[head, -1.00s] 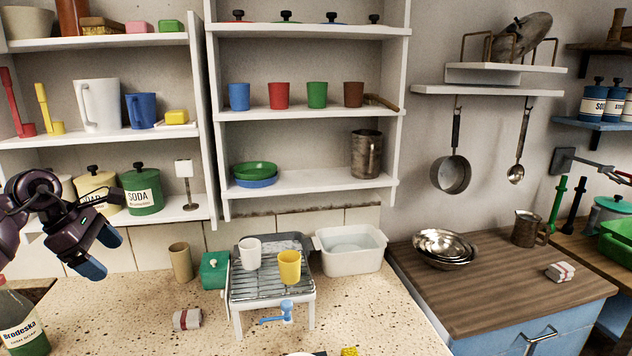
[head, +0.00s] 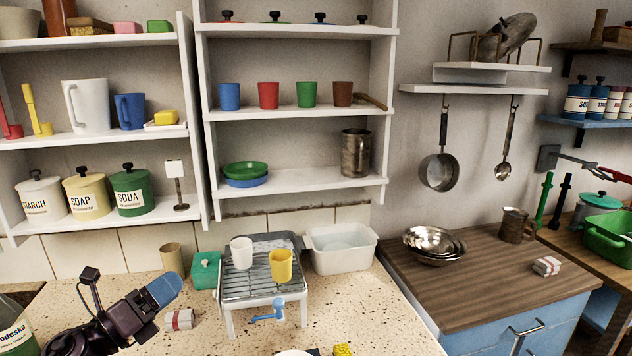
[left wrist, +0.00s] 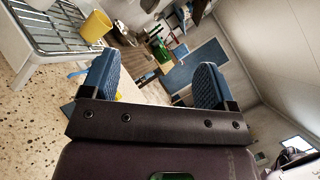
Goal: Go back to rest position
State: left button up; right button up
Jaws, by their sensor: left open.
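My left gripper (head: 165,290) is low at the left of the head view, over the speckled counter. Its blue fingertips point right. In the left wrist view the two blue fingers (left wrist: 158,85) stand wide apart with nothing between them. A yellow cup (head: 281,264) and a white cup (head: 242,253) stand on the wire drying rack (head: 236,292), to the right of the gripper and apart from it. The yellow cup also shows in the left wrist view (left wrist: 96,25). My right gripper is not in view.
A red-and-white wrapped block (head: 180,319) lies close by the left gripper. A green box (head: 206,269) and a tan cup (head: 172,258) stand behind it. A green bottle (head: 14,330) stands at the far left. A white basin (head: 341,262) is right of the rack.

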pick_arm(q)
jog(key=s+a+f+n+g+y, duration=0.1)
jog(key=s+a+f+n+y, duration=0.1)
jog(key=s+f+n+y, duration=0.5)
jog(key=s+a+f+n+y, duration=0.1)
jog(key=a+f+n+y, duration=0.2)
jog(key=n, duration=0.8)
jog(key=s+a+f+n+g+y, duration=0.1)
jog(key=s+a+f+n+y, duration=0.2)
jog(key=n+y, duration=0.5)
jog(key=s+d+f+n+g+h, duration=0.25)
jog(key=s+f+n+g, duration=0.2)
jog(key=s, duration=0.55)
jog(key=s+d+f+n+g+h, duration=0.1)
jog(key=s+d+f+n+g, duration=0.4)
jog(key=s, duration=0.5)
jog(key=w+f+m+t+b, duration=0.1)
jog(key=w+f+t+b, duration=0.2)
jog(key=f, duration=0.5)
jog(key=w+f+t+h+b, duration=0.1)
jog(key=w+f+t+b, duration=0.2)
jog(key=f, duration=0.5)
jog(key=shift+w+a+m+t+b, duration=0.35)
jog(key=shift+w+a+b, duration=0.05)
jog(key=shift+w, duration=0.2)
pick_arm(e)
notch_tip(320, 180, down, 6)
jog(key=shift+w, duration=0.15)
